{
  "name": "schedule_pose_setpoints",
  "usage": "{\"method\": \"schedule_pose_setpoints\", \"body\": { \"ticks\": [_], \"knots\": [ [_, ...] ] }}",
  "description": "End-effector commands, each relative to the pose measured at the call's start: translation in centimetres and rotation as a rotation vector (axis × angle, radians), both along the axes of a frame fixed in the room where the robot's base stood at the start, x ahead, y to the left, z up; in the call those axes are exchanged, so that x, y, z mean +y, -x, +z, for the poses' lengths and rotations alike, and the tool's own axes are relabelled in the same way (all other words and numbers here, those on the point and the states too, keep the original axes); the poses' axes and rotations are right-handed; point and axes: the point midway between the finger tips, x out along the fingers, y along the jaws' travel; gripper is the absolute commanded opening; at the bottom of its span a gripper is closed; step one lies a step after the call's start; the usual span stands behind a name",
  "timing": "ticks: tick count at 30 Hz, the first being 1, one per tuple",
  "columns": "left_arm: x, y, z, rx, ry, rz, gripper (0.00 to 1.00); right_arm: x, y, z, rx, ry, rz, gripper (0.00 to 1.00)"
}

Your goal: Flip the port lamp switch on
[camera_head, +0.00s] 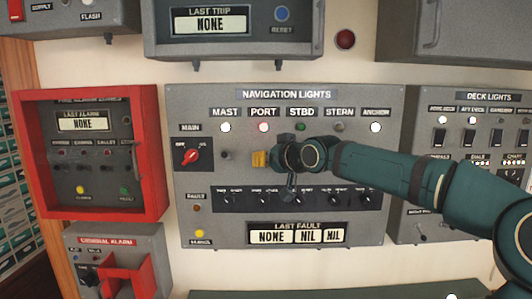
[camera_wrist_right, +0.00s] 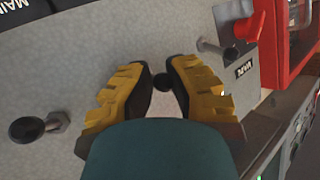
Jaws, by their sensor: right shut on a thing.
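The port lamp (camera_head: 263,127) on the navigation lights panel (camera_head: 300,92) glows reddish under its PORT label. My right gripper (camera_head: 260,159) is at the port switch, below that lamp, and its yellow fingers and wrist hide the switch in the head view. In the right wrist view, the dark rounded tip of the port switch (camera_wrist_right: 162,83) shows between the two yellow fingers of my right gripper (camera_wrist_right: 165,88). The gripper is shut on it. Which way the switch is tilted cannot be told. My left gripper is not in view.
The mast switch (camera_head: 226,155) stands just left of the gripper; it also shows in the wrist view (camera_wrist_right: 210,47). Another toggle (camera_wrist_right: 40,127) is on the other side. The red main knob (camera_head: 190,156) is further left. Mast lamp (camera_head: 225,127) and anchor lamp (camera_head: 375,127) glow white.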

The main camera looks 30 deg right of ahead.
Motion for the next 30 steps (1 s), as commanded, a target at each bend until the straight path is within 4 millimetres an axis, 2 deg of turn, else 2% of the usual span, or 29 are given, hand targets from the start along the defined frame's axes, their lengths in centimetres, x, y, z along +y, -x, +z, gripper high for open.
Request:
{"method": "schedule_pose_setpoints", "body": {
  "ticks": [1, 6, 15, 30],
  "knots": [
    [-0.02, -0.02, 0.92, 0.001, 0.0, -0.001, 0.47, 0.56, -0.07, 0.82, 0.03, -0.02, 0.01, 0.0],
    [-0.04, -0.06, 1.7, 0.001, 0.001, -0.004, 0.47, 0.54, -0.15, 1.14, 0.132, -0.083, 0.01, 0.0],
    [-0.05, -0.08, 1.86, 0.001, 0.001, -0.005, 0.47, 0.43, -0.26, 1.38, 0.247, -0.153, 0.011, 0.0],
    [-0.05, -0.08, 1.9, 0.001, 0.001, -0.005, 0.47, 0.33, -0.26, 1.48, 0.28, -0.174, 0.009, 0.0]
  ]
}}
